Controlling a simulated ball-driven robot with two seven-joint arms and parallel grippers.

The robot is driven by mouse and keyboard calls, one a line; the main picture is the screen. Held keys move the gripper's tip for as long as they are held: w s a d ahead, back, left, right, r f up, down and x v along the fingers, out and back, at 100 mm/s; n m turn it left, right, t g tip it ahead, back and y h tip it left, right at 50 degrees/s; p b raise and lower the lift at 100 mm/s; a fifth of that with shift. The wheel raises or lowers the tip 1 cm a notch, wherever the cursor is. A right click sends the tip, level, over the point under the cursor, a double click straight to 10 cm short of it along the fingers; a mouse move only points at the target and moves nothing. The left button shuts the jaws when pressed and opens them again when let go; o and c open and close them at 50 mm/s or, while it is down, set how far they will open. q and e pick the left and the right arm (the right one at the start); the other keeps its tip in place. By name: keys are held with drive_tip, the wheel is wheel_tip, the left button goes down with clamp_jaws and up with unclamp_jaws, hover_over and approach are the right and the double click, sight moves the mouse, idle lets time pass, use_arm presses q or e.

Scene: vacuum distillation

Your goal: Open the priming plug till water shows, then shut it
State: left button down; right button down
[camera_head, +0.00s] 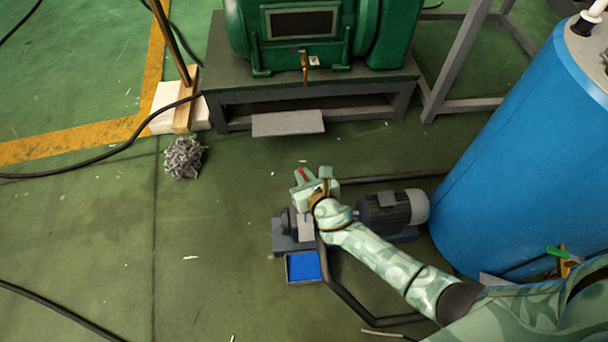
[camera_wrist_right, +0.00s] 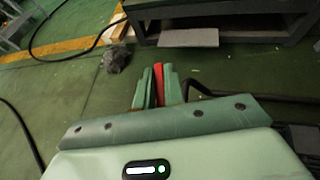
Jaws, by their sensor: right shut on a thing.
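My right gripper (camera_head: 304,178) is over the small pump (camera_head: 293,238), reaching in from the lower right. It is shut on a narrow red piece, which I take to be the priming plug (camera_head: 303,174). In the right wrist view the red plug (camera_wrist_right: 158,84) stands between the two pale green fingers (camera_wrist_right: 157,88). The gripper and forearm hide most of the pump's top, so the plug's seat cannot be seen. No water can be made out. My left gripper is not in view.
The pump's dark motor (camera_head: 392,209) lies to the right, by a large blue tank (camera_head: 530,150). A blue-bottomed tray (camera_head: 303,267) sits in front of the pump. A green machine (camera_head: 310,35) stands on a bench behind. A grey tangled heap (camera_head: 184,157) lies left; floor there is mostly clear.

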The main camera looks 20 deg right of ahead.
drive_tip(key=m+h, duration=0.2)
drive_tip(key=h, duration=0.1)
drive_tip(key=shift+m, duration=0.3)
drive_tip(key=shift+m+h+b, duration=0.35)
drive_tip(key=shift+m+h, duration=0.05)
drive_tip(key=shift+h, duration=0.1)
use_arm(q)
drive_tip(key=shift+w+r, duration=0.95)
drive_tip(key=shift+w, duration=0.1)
